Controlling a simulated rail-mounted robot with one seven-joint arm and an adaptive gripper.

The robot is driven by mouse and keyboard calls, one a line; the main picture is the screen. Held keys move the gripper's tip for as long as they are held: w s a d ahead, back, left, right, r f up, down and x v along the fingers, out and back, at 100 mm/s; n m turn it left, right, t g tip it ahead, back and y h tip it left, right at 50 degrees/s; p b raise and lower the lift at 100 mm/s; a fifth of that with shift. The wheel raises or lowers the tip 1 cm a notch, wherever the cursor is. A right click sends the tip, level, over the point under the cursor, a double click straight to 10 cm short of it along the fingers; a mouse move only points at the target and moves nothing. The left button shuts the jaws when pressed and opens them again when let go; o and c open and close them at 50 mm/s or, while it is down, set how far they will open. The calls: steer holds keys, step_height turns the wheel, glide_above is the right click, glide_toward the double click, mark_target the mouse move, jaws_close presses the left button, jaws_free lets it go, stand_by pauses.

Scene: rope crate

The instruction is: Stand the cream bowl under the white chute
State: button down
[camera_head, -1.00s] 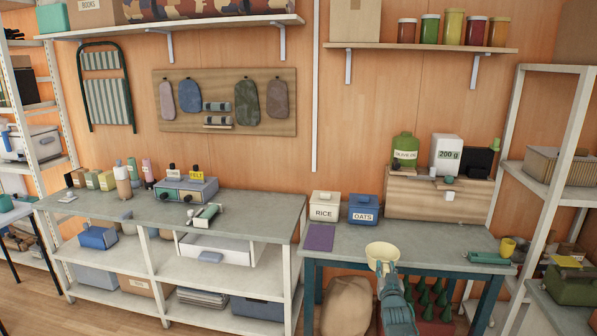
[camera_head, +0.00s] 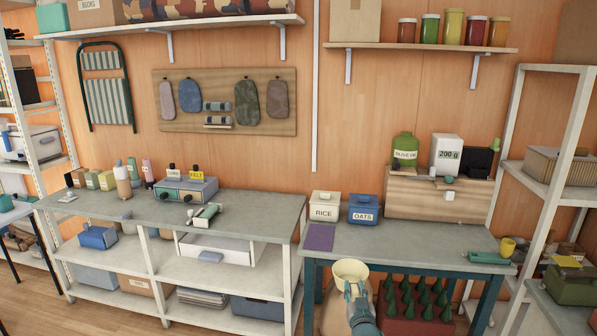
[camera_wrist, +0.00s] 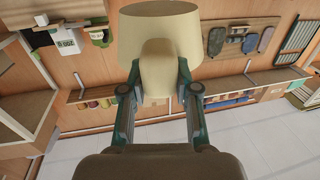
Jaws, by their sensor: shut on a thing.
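The cream bowl (camera_head: 351,270) is in my gripper (camera_head: 356,291), held in front of the right bench's front edge, left of its middle. It looks roughly upright, with its open top visible. In the wrist view the bowl (camera_wrist: 158,28) fills the top middle, and my gripper (camera_wrist: 156,88) is shut on its near part.
The right bench (camera_head: 400,245) has clear top below the wooden box (camera_head: 438,200). A RICE box (camera_head: 323,206), an OATS box (camera_head: 363,209) and a purple mat (camera_head: 320,237) are at its left. A yellow cup (camera_head: 507,247) and green item (camera_head: 488,258) are at its right.

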steer(key=shift+d, duration=0.35)
steer(key=w+d+r+m+h, duration=0.2)
steer(key=w+d+h, duration=0.1)
steer(key=w+d, duration=2.3)
steer(key=shift+d+r, duration=0.25)
steer(key=shift+d, duration=0.85)
steer(key=shift+w, duration=0.15)
